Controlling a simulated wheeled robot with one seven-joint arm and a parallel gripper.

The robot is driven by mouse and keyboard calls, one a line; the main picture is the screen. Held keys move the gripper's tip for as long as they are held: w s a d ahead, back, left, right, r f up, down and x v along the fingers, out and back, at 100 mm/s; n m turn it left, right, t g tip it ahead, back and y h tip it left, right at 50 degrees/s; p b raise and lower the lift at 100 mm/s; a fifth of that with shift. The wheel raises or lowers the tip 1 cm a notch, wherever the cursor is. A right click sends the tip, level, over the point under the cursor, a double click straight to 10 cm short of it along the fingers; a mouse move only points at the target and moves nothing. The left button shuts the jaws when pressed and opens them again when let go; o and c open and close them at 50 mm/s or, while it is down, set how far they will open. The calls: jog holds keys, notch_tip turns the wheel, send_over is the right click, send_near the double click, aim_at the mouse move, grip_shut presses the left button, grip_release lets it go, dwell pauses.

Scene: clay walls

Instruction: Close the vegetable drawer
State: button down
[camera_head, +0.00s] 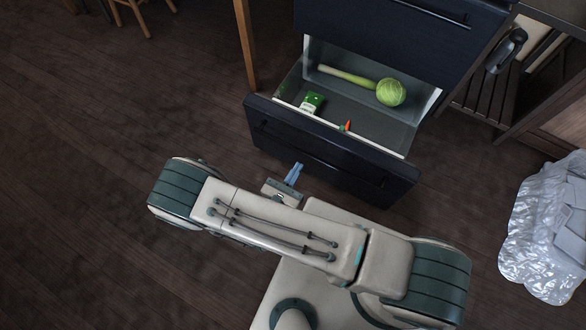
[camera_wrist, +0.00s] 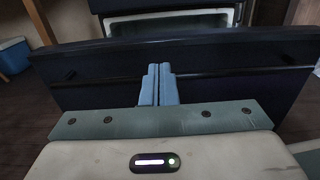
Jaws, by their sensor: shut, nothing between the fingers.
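The vegetable drawer (camera_head: 330,157) is the bottom drawer of a dark blue cabinet and stands pulled out. Inside it lie a green cabbage (camera_head: 391,92), a long green vegetable (camera_head: 345,76), a green and white packet (camera_head: 313,102) and a small carrot (camera_head: 346,126). My gripper (camera_head: 294,173) is in front of the drawer's front panel, left of its middle in the head view. In the wrist view the blue fingers of my gripper (camera_wrist: 158,84) are together and empty, pointing at the drawer front (camera_wrist: 230,75). I cannot tell whether they touch it.
A closed dark blue drawer (camera_head: 395,30) sits above the open one. A wooden leg (camera_head: 246,45) stands to the left of the cabinet. A slatted wooden rack (camera_head: 500,90) and a crumpled silvery bag (camera_head: 545,230) are at the right.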

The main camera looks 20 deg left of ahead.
aim_at(317, 137)
jog(key=w, duration=0.3)
jog(key=w+b, duration=0.1)
jog(key=w, duration=0.2)
jog(key=w+d+b, duration=0.1)
jog(key=w, duration=0.3)
jog(key=shift+w, duration=0.1)
